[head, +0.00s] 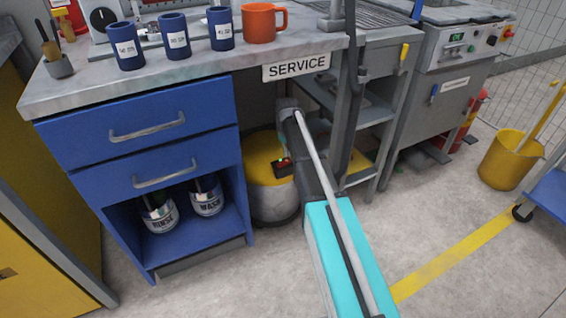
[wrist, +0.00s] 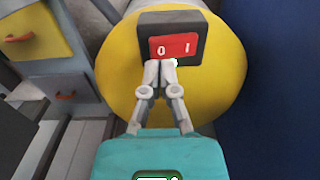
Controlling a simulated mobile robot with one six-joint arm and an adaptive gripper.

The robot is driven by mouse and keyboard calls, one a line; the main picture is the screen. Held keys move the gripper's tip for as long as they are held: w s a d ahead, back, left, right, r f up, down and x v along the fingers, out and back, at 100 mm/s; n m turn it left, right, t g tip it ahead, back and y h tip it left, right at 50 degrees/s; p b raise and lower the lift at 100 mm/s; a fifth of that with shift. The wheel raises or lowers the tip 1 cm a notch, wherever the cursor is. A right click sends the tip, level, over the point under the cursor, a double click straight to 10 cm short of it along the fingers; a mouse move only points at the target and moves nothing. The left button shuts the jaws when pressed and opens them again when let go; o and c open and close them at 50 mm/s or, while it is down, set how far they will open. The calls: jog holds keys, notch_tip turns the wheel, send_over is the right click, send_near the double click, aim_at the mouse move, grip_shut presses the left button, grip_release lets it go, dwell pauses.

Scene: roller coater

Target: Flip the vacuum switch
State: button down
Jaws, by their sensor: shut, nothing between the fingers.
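The vacuum (head: 272,200) is a round drum with a yellow top and pale sides, under the bench beneath the SERVICE sign; my arm hides part of it. Its yellow top fills the middle of the wrist view (wrist: 120,70). The vacuum switch (wrist: 172,47) is a red rocker marked 0 and 1 in a dark box; it shows small in the head view (head: 281,164). My gripper (wrist: 161,66) is shut and empty. Its fingertips appear at the lower edge of the red rocker, below and between the two marks. I cannot tell whether they touch it.
A blue drawer cabinet (head: 140,130) stands left of the vacuum, with RINSE (head: 160,214) and WASH (head: 207,196) cans on its open shelf. A grey shelf frame (head: 375,115) stands right. Blue cups (head: 174,36) and an orange mug (head: 260,22) stand on the bench above.

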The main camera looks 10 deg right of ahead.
aim_at(287, 161)
jog(key=shift+f+b, duration=1.45)
dwell(1.6)
jog(key=shift+r, duration=0.15)
jog(key=shift+r+p, duration=3.4)
jog(key=shift+p, duration=0.15)
jog(key=s+a+r+m+p, duration=0.2)
jog(key=s+m, duration=0.1)
jog(key=s, duration=2.4)
notch_tip(287, 161, up, 38)
jog(key=p, duration=3.8)
jog(key=shift+w, duration=0.25)
